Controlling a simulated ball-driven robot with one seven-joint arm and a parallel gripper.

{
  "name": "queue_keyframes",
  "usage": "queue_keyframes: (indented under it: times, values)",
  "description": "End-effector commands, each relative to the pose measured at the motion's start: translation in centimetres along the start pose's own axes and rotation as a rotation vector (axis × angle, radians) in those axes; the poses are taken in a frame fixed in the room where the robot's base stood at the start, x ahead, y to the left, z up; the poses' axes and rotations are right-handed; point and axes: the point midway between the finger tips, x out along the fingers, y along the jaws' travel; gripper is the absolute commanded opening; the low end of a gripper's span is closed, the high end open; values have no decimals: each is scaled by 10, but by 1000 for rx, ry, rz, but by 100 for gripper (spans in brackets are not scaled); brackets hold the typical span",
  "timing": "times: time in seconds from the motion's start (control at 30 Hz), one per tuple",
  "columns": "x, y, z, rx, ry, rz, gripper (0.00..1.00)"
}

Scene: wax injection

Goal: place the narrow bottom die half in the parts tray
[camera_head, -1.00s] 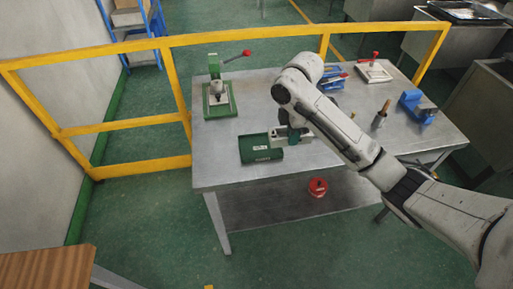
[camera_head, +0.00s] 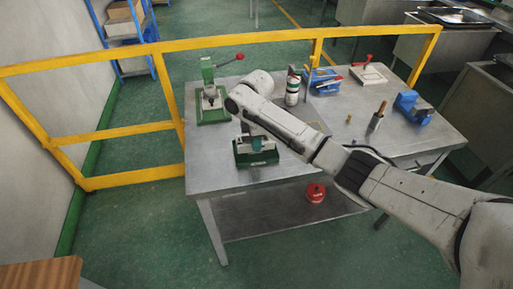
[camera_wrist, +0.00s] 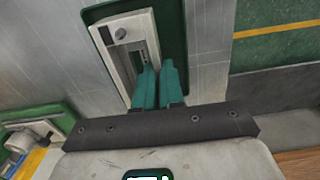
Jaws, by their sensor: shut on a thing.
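The green parts tray (camera_wrist: 174,28) shows behind and beside the block. In the head view, the tray (camera_head: 262,160) is on the near left of the table, and my gripper (camera_head: 254,143) is over it. Whether the block touches the tray floor, I cannot tell.
A green press with a red-tipped lever (camera_head: 212,100) stands behind the tray. A striped bottle (camera_head: 292,88), a blue rack (camera_head: 322,80), a cup with a handle (camera_head: 377,118) and a blue fixture (camera_head: 413,108) stand farther right.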

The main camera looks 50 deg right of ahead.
Motion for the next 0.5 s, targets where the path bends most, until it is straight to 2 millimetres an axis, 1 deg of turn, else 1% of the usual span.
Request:
queue_keyframes:
  times: [0.1, 0.2, 0.5]
  values:
    - [16, -1, 1, 0, -3, -4, 0]
    - [24, -1, 1, 0, -1, -2, 0]
    - [27, -1, 1, -1, 0, -1, 0]
